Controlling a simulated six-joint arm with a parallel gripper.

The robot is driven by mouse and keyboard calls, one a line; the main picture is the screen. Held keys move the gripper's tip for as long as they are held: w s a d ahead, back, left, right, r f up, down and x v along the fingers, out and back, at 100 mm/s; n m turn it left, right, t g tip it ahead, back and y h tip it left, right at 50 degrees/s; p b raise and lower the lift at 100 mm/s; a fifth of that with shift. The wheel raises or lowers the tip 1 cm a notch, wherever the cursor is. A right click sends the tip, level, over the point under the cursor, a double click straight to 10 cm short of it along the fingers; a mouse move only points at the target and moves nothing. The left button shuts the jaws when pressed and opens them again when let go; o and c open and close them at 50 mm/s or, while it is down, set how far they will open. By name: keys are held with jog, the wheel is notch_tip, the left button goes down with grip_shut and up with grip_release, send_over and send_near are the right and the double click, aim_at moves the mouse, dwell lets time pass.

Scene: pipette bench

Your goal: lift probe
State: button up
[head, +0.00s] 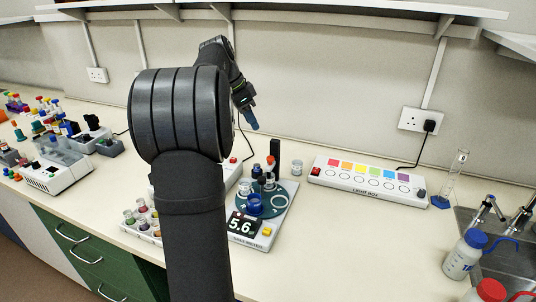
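A white meter (247,229) labelled as a meter shows 5.6 on its dark display at the middle of the bench. On its round dark-teal platform stand a blue-ringed vessel (254,205) and small clear vessels. A dark upright piece (275,149) rises at the back of this group; I cannot tell surely whether it is the probe or its holder. My gripper (251,118) is above and behind the meter, pointing down. A blue-grey piece shows at its end; I cannot tell whether it is the fingers or a held thing. My arm hides part of the bench.
A white light box (368,182) with coloured squares stands right of the meter. A glass cylinder (453,178), sink and wash bottle (464,255) are at the far right. A vial rack (142,222) is left of my arm. A shelf (330,7) runs overhead.

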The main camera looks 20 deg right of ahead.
aim_at(270, 157)
jog(key=x, duration=1.4)
jog(key=shift+f, duration=0.4)
